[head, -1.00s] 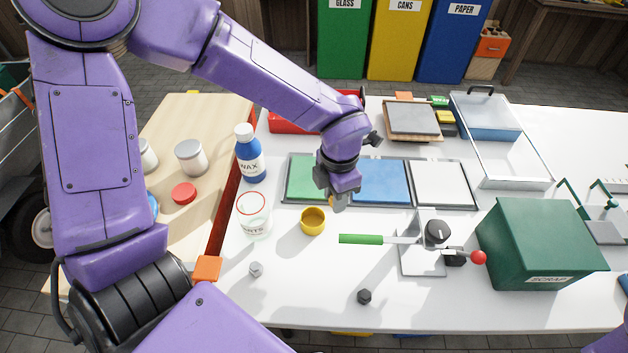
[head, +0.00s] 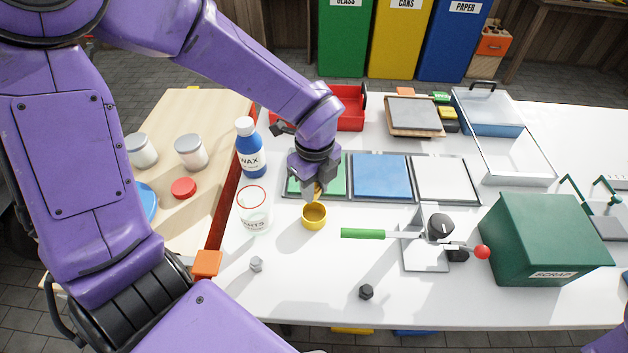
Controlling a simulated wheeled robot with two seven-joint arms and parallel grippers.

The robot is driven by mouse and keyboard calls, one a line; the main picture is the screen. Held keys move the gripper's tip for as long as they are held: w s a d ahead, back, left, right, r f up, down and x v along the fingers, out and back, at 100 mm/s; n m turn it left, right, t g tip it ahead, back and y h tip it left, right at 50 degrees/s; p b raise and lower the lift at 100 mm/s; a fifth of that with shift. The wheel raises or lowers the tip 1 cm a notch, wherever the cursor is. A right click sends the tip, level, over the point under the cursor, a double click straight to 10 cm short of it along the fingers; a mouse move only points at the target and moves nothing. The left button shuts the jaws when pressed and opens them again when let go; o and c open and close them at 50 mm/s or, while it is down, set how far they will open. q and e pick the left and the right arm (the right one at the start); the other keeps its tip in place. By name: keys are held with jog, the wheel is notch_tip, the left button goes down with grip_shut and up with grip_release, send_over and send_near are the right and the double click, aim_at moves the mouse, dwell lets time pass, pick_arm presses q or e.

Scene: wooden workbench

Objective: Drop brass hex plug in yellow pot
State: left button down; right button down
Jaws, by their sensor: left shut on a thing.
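The yellow pot (head: 314,221) stands upright on the white bench, left of centre. My left gripper (head: 316,193) is just above and behind the pot's rim, pointing down. It is shut on the brass hex plug (head: 318,190), a small gold-brown piece showing between the fingers. The plug is mostly hidden by the fingers, and I cannot tell exactly how far it is above the pot. My right gripper is not in view.
A clear jar (head: 254,212) and a blue wax bottle (head: 250,150) stand left of the pot. A grey hex piece (head: 256,264) and a dark hex piece (head: 366,292) lie in front. Coloured mats (head: 380,177) lie behind.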

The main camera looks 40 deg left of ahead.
pick_arm(q)
jog(key=b, duration=0.4)
send_over(315, 220)
notch_tip(315, 220, down, 6)
jog(key=shift+r, duration=0.1)
jog(key=c, duration=0.8)
grip_release()
jog(key=shift+o, duration=0.2)
jog(key=shift+r+p, duration=0.1)
jog(key=shift+p, duration=0.2)
notch_tip(315, 220, up, 7)
jog(key=p, duration=0.5)
jog(key=shift+r, duration=0.15)
jog(key=shift+f, duration=0.2)
